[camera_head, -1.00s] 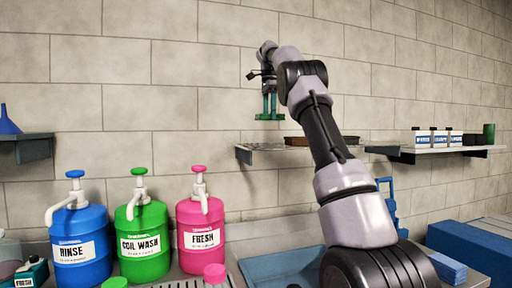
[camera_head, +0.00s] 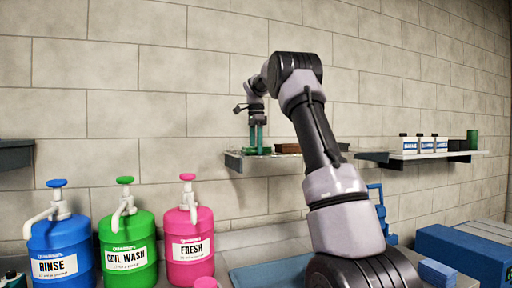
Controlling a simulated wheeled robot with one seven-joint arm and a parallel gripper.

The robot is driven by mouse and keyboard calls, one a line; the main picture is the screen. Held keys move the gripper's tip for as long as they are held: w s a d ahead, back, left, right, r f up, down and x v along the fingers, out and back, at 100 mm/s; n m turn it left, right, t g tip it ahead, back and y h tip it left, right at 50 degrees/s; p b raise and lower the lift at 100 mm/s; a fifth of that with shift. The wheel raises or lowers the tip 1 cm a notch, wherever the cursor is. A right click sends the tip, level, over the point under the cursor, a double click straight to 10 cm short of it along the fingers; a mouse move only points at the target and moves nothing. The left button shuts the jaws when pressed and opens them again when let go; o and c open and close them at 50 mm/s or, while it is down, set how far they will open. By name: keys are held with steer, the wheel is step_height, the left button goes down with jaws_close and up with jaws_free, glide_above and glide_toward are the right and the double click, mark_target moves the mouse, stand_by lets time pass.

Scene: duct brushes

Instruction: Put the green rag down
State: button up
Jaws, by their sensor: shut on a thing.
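My gripper (camera_head: 258,145) points down above the left part of the small wall shelf (camera_head: 237,166). It is shut on the green rag (camera_head: 258,152), which shows only as a small green patch at the fingertips. The rag is close to the shelf top. I cannot tell whether it touches the shelf.
A brown tray (camera_head: 287,148) lies on the same shelf, right of my gripper. Another shelf (camera_head: 377,156) holds several small labelled bottles (camera_head: 426,144) and a green cylinder (camera_head: 472,139). Blue (camera_head: 72,251), green (camera_head: 129,249) and pink (camera_head: 188,247) pump jugs stand below left.

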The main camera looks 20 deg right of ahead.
steer(key=o, duration=1.4)
steer(key=shift+f, duration=0.1)
